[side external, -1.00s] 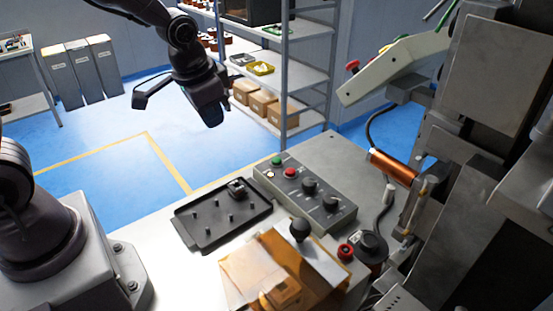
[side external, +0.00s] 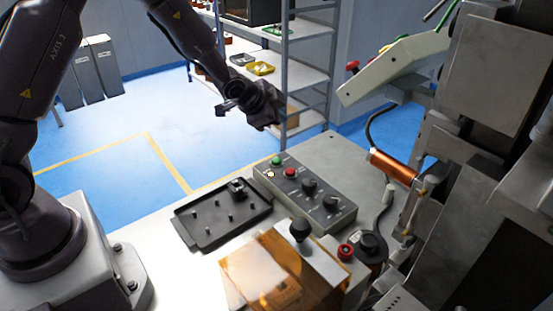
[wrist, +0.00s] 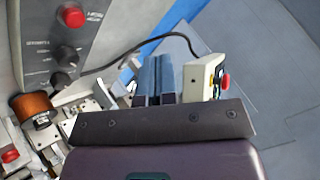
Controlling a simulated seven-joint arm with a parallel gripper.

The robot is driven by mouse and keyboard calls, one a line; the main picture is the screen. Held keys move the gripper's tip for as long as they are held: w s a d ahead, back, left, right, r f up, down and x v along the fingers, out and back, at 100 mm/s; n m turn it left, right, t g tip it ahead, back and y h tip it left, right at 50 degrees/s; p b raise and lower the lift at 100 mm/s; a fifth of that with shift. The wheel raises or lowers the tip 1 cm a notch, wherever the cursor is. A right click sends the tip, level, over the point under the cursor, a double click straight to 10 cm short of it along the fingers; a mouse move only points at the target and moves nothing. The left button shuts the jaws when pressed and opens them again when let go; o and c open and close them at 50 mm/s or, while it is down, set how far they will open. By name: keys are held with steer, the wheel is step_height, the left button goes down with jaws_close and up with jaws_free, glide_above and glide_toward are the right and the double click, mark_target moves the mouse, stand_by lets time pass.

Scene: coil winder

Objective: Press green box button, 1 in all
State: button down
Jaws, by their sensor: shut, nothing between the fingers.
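The green button (side external: 277,159) sits at the far left end of the grey control box (side external: 318,196), beside a red button (side external: 290,173). My gripper (side external: 274,122) hangs in the air above and behind that end of the box, apart from the button in the side view. In the wrist view my gripper's fingers (wrist: 158,80) are together and empty. The wrist view shows part of the box with its red button (wrist: 72,17) and black knobs (wrist: 66,55) at upper left. The green button does not show there.
A black pegged tray (side external: 205,228) lies left of the box. An orange see-through cover (side external: 262,275) and a black ball knob (side external: 300,229) stand in front. The winder with its copper coil (side external: 393,166) is at the right, and shelves (side external: 300,75) stand behind.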

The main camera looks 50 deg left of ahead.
mark_target(277, 161)
steer(key=shift+f, duration=0.15)
steer(key=shift+f, duration=4.3)
steer(key=shift+f, duration=0.1)
steer(key=shift+f, duration=0.3)
